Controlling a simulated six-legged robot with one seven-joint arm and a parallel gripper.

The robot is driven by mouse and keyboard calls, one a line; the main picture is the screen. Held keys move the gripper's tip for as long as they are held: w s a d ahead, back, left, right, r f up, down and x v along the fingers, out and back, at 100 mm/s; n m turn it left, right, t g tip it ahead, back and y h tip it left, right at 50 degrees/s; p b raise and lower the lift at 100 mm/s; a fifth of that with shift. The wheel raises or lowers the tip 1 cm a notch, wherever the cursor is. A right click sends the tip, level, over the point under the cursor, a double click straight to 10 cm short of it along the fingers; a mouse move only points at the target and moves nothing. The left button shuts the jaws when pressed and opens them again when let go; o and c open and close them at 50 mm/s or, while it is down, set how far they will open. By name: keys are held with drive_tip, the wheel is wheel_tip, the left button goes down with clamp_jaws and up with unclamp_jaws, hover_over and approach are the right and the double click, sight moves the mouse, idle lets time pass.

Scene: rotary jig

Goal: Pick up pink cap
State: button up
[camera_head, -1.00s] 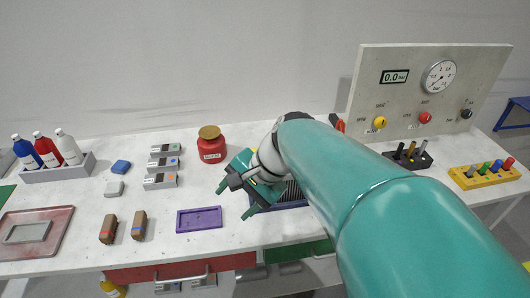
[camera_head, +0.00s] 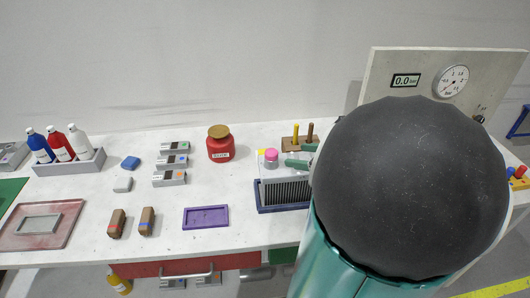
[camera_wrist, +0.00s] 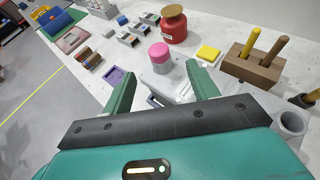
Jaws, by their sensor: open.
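The pink cap (camera_head: 271,153) sits upright on top of a whitish cylinder at the bench's middle. It also shows in the wrist view (camera_wrist: 159,49), beyond and between my gripper's fingers. My gripper (camera_wrist: 160,72) is open, with nothing between its green fingers. In the head view, a green finger of my gripper (camera_head: 298,163) shows just right of the pink cap. The rest of my gripper is hidden there behind my arm's large black joint. I cannot tell the exact gap to the cap.
A red jar (camera_head: 221,148) with a brown lid stands left of the cap. A yellow square (camera_wrist: 208,53) and a wooden block with upright pegs (camera_wrist: 251,68) lie to the right. A dark-blue grille tray (camera_head: 283,208) is in front. A purple tray (camera_head: 206,217) lies left of it.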

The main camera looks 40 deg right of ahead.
sight(274, 153)
drive_tip(key=x, duration=0.8)
drive_tip(key=shift+a, duration=0.15)
drive_tip(key=shift+c, duration=0.5)
drive_tip(key=c, duration=1)
